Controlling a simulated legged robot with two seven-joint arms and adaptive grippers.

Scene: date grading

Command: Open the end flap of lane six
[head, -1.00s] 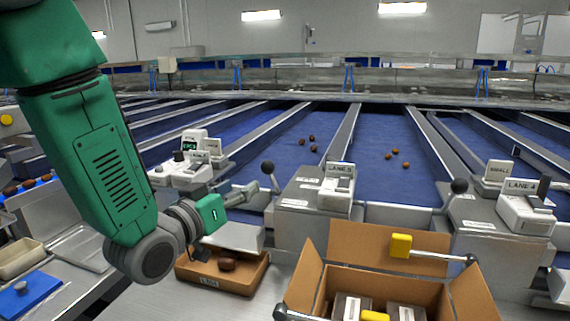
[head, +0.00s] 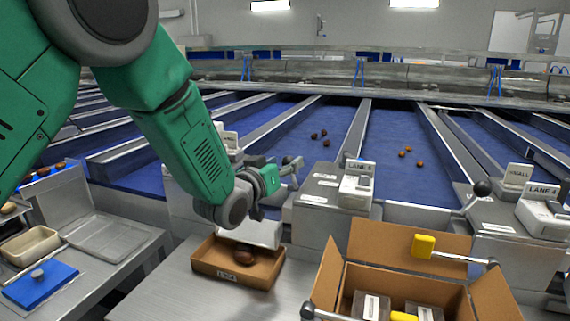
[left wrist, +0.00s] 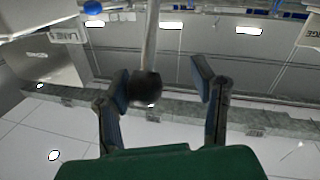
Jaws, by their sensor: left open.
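My left gripper (head: 290,172) is open at the end of the lane to the left of the middle lane sign (head: 359,166); that sign's number is too small to read surely. In the left wrist view, the black ball knob (left wrist: 145,86) on a grey lever (left wrist: 150,45) lies between the two open fingers (left wrist: 162,82), nearer the left one. I cannot tell whether that finger touches it. In the head view my gripper hides this knob. The lane's end flap is mostly hidden behind my gripper. My right gripper is not in view.
A low carton (head: 205,263) with a dark date (head: 245,253) stands below my gripper. Another ball knob (head: 482,188) stands by the LANE 4 sign (head: 541,190). Several dates lie on the blue belts.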

